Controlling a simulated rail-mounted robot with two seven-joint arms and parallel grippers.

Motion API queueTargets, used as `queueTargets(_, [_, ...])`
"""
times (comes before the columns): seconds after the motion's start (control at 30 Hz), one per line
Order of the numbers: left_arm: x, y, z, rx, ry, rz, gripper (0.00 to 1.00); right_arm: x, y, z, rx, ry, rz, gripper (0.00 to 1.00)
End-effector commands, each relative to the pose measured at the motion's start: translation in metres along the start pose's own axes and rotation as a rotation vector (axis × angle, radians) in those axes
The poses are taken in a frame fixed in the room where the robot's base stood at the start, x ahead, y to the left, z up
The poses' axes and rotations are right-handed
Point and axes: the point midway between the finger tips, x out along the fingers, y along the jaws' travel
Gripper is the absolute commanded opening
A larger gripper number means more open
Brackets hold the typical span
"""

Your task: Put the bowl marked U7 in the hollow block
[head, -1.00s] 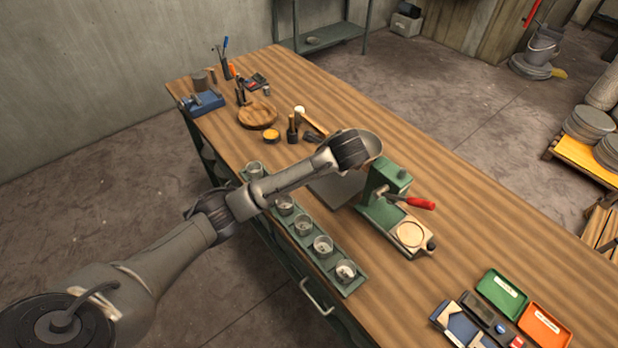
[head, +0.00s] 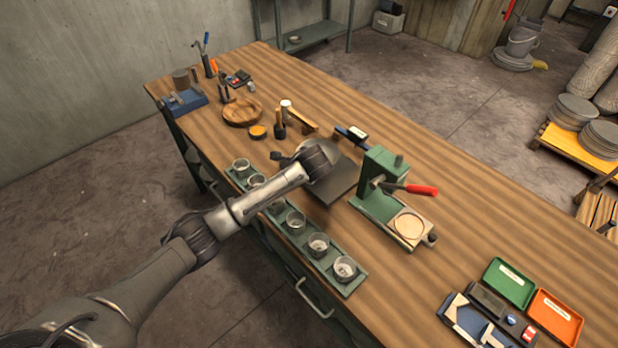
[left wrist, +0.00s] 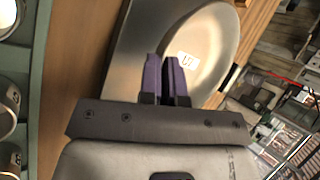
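The bowl marked U7 (left wrist: 215,45) is a wide, pale, shallow bowl with a white label inside; it fills the upper middle of the left wrist view. My left gripper's purple fingers (left wrist: 166,75) are close together at its near rim and appear shut on it. In the head view the left gripper is hidden behind my wrist, above a dark grey plate (head: 340,190); the bowl (head: 332,165) shows only partly. A round hollowed wooden piece (head: 242,112) lies at the far left, and a pale block with a round recess (head: 409,225) sits at the green press; I cannot tell which is the hollow block. My right gripper is out of view.
A green rack (head: 327,262) with several small metal cups runs along the front edge. The green press (head: 375,180) with a red handle stands right of the plate. Mallets (head: 280,125) lie behind. Green and orange trays (head: 555,315) are at right. The back right tabletop is clear.

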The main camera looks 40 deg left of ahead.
Motion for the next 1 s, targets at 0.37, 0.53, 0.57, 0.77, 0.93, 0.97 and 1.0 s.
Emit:
queueTargets(0.37, [0.035, 0.025, -0.015, 0.0, -0.001, 0.001, 0.0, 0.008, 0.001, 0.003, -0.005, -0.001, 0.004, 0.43])
queueTargets(0.53, [0.036, 0.025, -0.015, 0.0, 0.0, -0.002, 0.0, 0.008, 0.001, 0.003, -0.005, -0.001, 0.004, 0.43])
queueTargets(0.57, [0.036, 0.025, -0.015, 0.0, 0.0, -0.002, 0.0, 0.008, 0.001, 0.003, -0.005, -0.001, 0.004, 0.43])
queueTargets(0.77, [0.038, 0.026, -0.016, 0.0, 0.0, -0.001, 0.0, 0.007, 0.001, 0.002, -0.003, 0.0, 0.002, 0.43])
queueTargets(0.93, [0.038, 0.027, -0.016, 0.0, 0.0, 0.0, 0.18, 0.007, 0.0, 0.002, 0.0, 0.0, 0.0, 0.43])
queueTargets(0.97, [0.038, 0.027, -0.016, 0.0, 0.0, 0.0, 0.21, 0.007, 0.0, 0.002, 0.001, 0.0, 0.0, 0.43])
queueTargets(1.0, [0.038, 0.027, -0.016, 0.0, 0.0, 0.0, 0.25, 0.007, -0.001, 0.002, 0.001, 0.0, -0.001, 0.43])
